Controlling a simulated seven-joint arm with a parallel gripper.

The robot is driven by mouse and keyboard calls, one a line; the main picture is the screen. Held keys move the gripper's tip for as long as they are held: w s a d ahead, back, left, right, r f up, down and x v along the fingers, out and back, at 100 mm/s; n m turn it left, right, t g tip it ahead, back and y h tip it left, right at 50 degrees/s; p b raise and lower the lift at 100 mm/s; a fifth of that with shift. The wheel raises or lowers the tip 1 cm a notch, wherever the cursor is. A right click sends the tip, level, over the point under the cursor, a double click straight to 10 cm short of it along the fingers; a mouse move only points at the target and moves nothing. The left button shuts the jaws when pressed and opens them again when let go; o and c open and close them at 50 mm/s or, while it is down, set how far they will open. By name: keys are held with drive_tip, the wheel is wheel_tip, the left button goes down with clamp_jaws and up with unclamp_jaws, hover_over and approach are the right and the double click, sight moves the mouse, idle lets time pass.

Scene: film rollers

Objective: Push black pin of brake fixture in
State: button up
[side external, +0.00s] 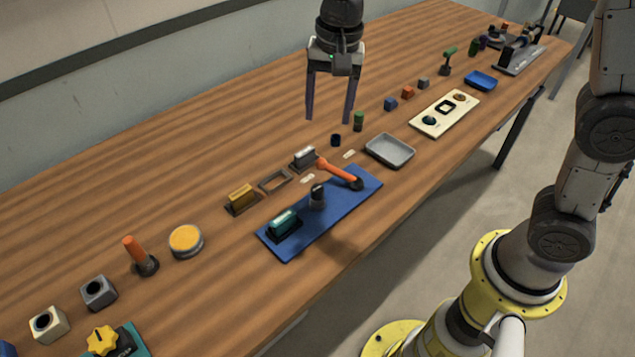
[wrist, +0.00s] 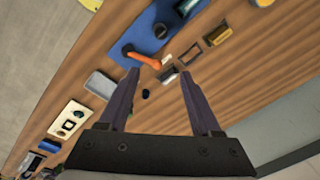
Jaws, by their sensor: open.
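A blue plate (side external: 345,212) lies near the table's front edge and carries an orange lever (side external: 338,172) on a dark pivot, an upright dark pin with a grey body (side external: 317,196) and a teal block (side external: 284,222). I take this plate to be the brake fixture, though no label is readable. In the wrist view the plate (wrist: 148,18), the orange lever (wrist: 140,57) and the dark pin (wrist: 160,30) are beyond the fingertips. How far the pin stands out is unclear. My gripper (side external: 329,120) is open and empty, above the table behind the plate; its fingers also show in the wrist view (wrist: 160,73).
A small black cylinder (side external: 336,140) and a green one (side external: 358,121) stand below and beside my gripper. A grey tray (side external: 390,150) is right of the plate. A silver block (side external: 303,157), an empty frame (side external: 275,181) and a yellow block (side external: 241,197) line its back side.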

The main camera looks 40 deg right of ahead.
drive_tip(key=g, duration=0.1)
approach(318, 188)
drive_tip(key=shift+n, duration=0.3)
wheel_tip(318, 188, down, 9)
drive_tip(key=shift+w+a+r, duration=0.1)
drive_tip(key=shift+a, duration=0.05)
clamp_jaws()
idle(1.4)
